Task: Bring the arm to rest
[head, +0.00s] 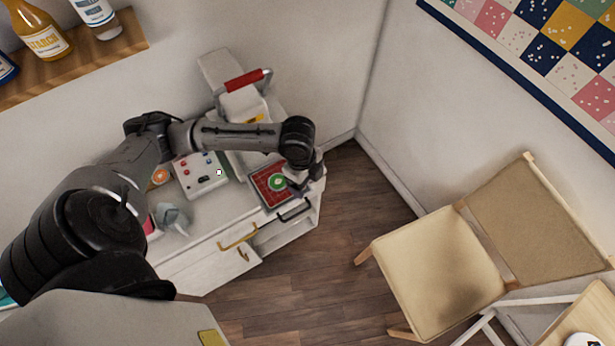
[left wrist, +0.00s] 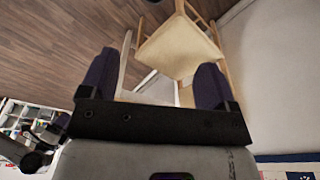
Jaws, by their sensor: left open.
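My left arm reaches in from the left over the white sewing cabinet (head: 218,216). My left gripper (head: 302,184) is at the cabinet's right end, beside a red grid-patterned tray (head: 262,200) with a green ring (head: 278,183) on it. The wrist partly covers the tray, and I cannot tell whether the gripper touches it. In the left wrist view the two dark fingers of the left gripper (left wrist: 156,80) stand wide apart with nothing held between them. My right gripper is not in view.
A beige chair (head: 440,275) stands on the wooden floor at the right. A white control box (head: 200,178) and a red-handled machine (head: 243,100) are on the cabinet. A wooden shelf (head: 115,50) holds bottles. Floor between cabinet and chair is clear.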

